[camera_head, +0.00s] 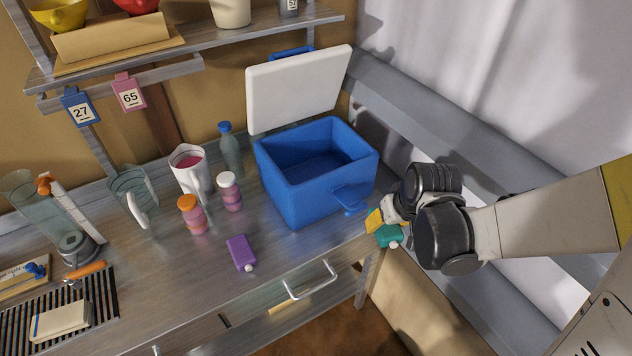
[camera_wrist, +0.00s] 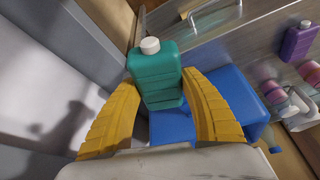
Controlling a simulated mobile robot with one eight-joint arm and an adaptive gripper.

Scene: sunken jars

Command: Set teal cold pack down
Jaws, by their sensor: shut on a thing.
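The teal cold pack (camera_head: 389,236), with a white cap, is at the right end of the counter, beside the blue cooler box (camera_head: 318,190). My gripper (camera_head: 380,222) is shut on it. In the wrist view the teal cold pack (camera_wrist: 156,78) sits between the two yellow fingers of my gripper (camera_wrist: 160,88), cap pointing away. The head view does not clearly show whether the pack touches the counter. The cooler is open, its white lid (camera_head: 298,88) raised at the back. The visible part of its inside looks empty.
A purple cold pack (camera_head: 241,252) lies on the metal counter (camera_head: 165,275) left of the cooler. Two pink jars (camera_head: 194,217), a pitcher (camera_head: 190,172) and a bottle (camera_head: 229,150) stand behind it. A drawer handle (camera_head: 311,282) sticks out in front. Bare counter lies around the purple pack.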

